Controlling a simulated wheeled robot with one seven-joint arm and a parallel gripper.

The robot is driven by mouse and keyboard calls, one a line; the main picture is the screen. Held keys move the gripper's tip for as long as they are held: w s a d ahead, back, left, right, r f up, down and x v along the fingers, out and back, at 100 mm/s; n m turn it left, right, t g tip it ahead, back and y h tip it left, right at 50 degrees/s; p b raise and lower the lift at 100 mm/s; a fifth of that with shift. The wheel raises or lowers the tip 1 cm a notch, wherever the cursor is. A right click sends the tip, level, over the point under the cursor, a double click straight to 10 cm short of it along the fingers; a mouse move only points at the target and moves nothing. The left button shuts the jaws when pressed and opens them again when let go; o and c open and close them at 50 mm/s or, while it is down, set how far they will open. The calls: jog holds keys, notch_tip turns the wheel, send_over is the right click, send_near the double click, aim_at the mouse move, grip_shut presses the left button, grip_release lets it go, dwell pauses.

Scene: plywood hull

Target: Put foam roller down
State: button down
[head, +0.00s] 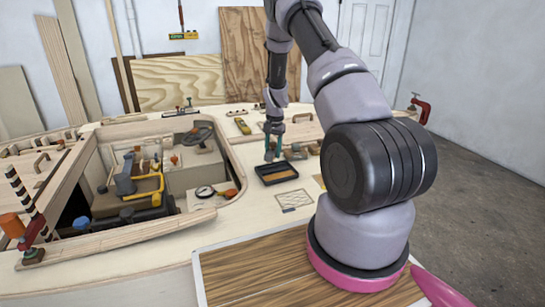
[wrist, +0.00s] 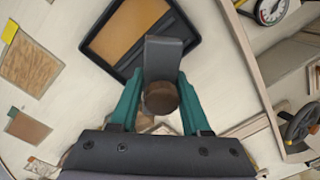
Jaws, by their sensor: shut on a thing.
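My gripper (head: 273,139) is above the deck near the middle of the head view, pointing down. In the wrist view its teal fingers (wrist: 160,105) are shut on the foam roller, which shows as a dark grey piece (wrist: 163,52) with a round brown end (wrist: 160,98) between the fingertips. In the head view the roller is small and hard to make out. A black tray (head: 279,184) with a tan inside lies on the deck just below the gripper. In the wrist view the roller overlaps the near edge of this tray (wrist: 99,63); whether it touches is unclear.
A cockpit opening with a steering wheel (head: 196,136), yellow pipe and round gauge (head: 205,191) lies left of the tray. A red clamp (head: 420,107) stands at the far right. Flat sample patches (wrist: 32,64) lie on the pale deck beside the tray.

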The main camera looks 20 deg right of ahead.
jog(key=shift+f, duration=1.1)
jog(key=shift+d+f, duration=0.1)
jog(key=shift+f, duration=0.3)
jog(key=shift+c, duration=1.8)
grip_release()
